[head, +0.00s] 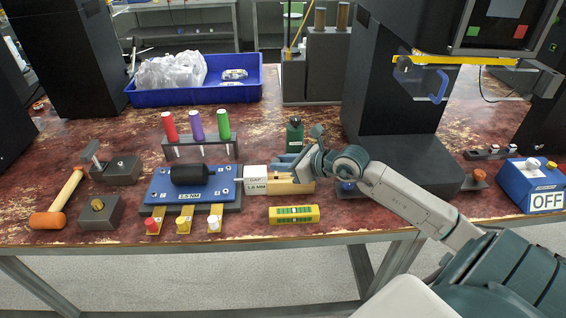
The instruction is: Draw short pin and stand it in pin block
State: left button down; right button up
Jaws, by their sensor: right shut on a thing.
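My right gripper (291,164) reaches in from the right, low over the tan block (292,187) beside the white blocks marked GAP and 1.5 MM (256,180). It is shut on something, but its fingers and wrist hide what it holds. I cannot make out a short pin. I cannot tell for sure which block is the pin block; a grey block with a brass knob (98,213) and a grey block with a T-shaped piece (117,170) stand at the left. My left gripper is not in view.
A blue fixture (155,190) with a black roller lies left of the gripper, with a rack of red, purple and green handles (200,145) behind. A yellow level (294,214) lies in front. A mallet (52,212), blue tray (190,96) and dark seamer (380,100) stand around.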

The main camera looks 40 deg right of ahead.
aim_at(283, 180)
jog(key=shift+f+b, duration=1.2)
jog(key=shift+f, duration=0.8)
jog(key=o, duration=1.1)
jog(key=shift+c, duration=0.2)
